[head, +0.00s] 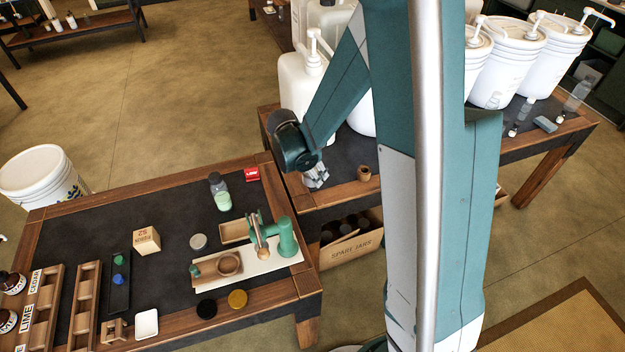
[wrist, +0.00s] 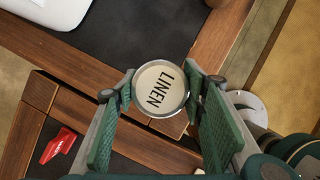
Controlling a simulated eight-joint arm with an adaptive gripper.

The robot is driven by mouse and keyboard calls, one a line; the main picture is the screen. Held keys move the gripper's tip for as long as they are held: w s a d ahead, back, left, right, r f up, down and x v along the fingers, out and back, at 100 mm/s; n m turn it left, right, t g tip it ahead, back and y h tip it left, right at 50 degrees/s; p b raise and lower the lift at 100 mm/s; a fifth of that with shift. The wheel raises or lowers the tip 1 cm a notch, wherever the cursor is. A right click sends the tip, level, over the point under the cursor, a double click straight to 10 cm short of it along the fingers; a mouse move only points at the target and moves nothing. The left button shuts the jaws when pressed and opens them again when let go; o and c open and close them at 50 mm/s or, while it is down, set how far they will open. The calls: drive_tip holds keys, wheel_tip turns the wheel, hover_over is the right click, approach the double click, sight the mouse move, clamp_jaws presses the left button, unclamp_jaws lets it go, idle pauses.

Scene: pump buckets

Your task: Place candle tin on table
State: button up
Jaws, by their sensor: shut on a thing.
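The candle tin (wrist: 160,89) is round and silver-rimmed with a pale top marked LINEN. In the wrist view my gripper (wrist: 160,93) has its green-padded fingers on both sides of the tin, shut on it. In the head view my gripper (head: 315,178) is above the adjoining wooden edges of the near table (head: 150,190) and the back table (head: 345,190). The tin is hard to make out there among the fingers. The gap between tin and wood cannot be judged.
A small wooden cup (head: 364,173) stands right of my gripper. White pump containers (head: 300,85) stand behind. A spare-jars box (head: 352,248) sits below. The near table's back left is clear.

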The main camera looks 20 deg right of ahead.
drive_tip(key=shift+f+b, duration=0.45)
drive_tip(key=shift+f, duration=1.45)
drive_tip(key=shift+f, duration=0.15)
drive_tip(key=o, duration=0.9)
drive_tip(key=shift+o, duration=0.4)
drive_tip(key=shift+r, duration=0.2)
drive_tip(key=p+v, duration=0.2)
drive_tip(key=v, duration=1)
drive_tip(key=shift+s+r, duration=0.1)
